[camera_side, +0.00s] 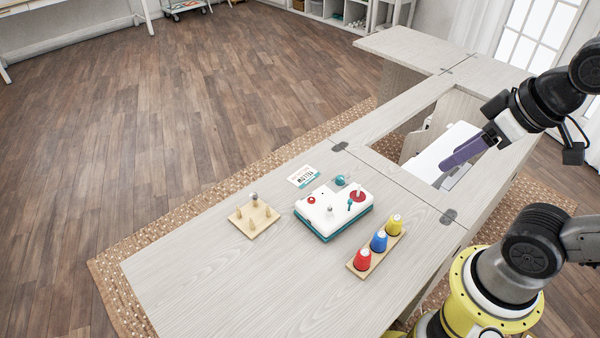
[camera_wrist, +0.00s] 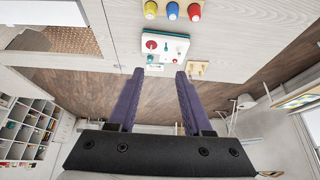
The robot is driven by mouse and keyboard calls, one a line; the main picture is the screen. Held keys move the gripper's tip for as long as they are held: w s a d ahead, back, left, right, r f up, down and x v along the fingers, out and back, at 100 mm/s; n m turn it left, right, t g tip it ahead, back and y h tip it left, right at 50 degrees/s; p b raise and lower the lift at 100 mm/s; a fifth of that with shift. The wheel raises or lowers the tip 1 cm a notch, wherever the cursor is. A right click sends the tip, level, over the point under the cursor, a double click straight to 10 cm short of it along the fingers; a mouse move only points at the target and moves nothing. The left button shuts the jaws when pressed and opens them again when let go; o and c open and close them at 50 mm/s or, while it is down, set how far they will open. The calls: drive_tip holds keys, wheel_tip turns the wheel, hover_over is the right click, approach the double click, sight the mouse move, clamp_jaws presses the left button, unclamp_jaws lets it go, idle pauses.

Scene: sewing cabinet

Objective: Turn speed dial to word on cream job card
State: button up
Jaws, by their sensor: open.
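A small white sewing machine (camera_side: 330,208) with a teal base stands on the cabinet top; it also shows in the wrist view (camera_wrist: 172,48). A round teal knob (camera_side: 340,181) sits at its far edge, and a red disc (camera_side: 358,196) is on top. I cannot tell which is the speed dial or read its markings. A pale job card (camera_side: 303,176) with dark print lies behind the machine; its word is too small to read surely. My gripper (camera_side: 446,165) is open and empty, raised to the right of the machine. Its purple fingers (camera_wrist: 158,74) stand apart in the wrist view.
A wooden rack (camera_side: 353,268) with red (camera_side: 362,259), blue (camera_side: 379,241) and yellow (camera_side: 394,224) cones stands in front of the machine. A pegged wooden board (camera_side: 243,224) lies left. The cabinet top (camera_side: 220,270) is clear at the front left. An opening (camera_side: 400,140) lies behind right.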

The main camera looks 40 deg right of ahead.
drive_tip(key=shift+o, duration=0.6)
drive_tip(key=w+r+m, duration=0.4)
drive_tip(key=w+m, duration=0.1)
drive_tip(key=m, duration=0.1)
drive_tip(key=m+g, duration=0.5)
drive_tip(key=m, duration=0.2)
hover_over(341, 177)
wheel_tip(341, 177, down, 15)
drive_tip(key=shift+g, duration=0.3)
wheel_tip(341, 177, down, 14)
clamp_jaws()
